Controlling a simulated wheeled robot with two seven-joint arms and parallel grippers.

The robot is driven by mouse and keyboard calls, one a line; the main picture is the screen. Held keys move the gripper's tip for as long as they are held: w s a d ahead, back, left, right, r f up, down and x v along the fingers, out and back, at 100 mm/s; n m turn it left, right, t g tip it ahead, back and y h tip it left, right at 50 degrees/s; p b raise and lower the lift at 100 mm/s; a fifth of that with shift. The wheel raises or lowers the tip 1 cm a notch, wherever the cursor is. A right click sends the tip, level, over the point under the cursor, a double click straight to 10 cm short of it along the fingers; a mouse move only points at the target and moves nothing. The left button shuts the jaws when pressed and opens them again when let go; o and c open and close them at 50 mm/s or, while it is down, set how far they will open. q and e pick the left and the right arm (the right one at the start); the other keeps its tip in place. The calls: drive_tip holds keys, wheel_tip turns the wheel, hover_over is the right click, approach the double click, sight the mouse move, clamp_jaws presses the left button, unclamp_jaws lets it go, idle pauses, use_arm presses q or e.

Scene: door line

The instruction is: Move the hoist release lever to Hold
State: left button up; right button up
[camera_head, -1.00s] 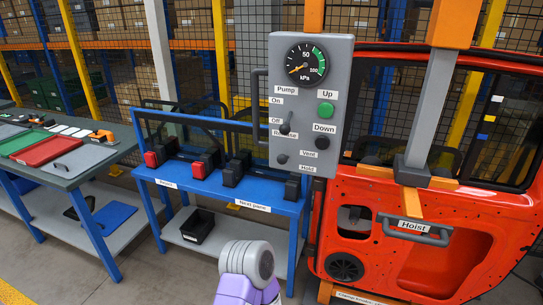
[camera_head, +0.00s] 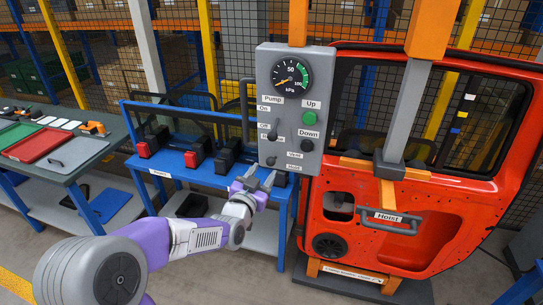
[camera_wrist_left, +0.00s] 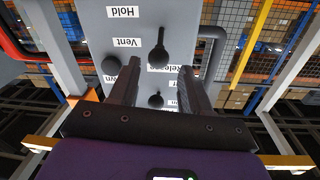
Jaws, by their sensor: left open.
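The grey hoist control panel (camera_head: 297,75) stands left of the red door (camera_head: 415,255). The dark release lever (camera_head: 271,160) sits low on it, beside the Vent label (camera_head: 294,154), with the Hold label (camera_head: 294,167) below. My left gripper (camera_head: 259,175) is open and empty at the panel's lower left, just below the lever in the head view. In the left wrist view the panel is upside down; the release lever (camera_wrist_left: 158,45) shows beyond the gap between the open fingers (camera_wrist_left: 159,75). I see no contact with it. My right gripper is out of view.
Above the release lever are the pump lever (camera_head: 275,133), the green Up button (camera_head: 309,118) and the black Down button (camera_head: 306,145). A grey handle (camera_head: 246,105) runs along the panel's left side. A blue bench (camera_head: 200,178) stands behind my left arm.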

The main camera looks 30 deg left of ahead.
sight(272, 161)
use_arm(q)
drive_tip(key=w, duration=0.4)
drive_tip(key=w+a, duration=0.1)
drive_tip(key=w, duration=0.2)
drive_tip(key=shift+w+f, duration=0.1)
clamp_jaws()
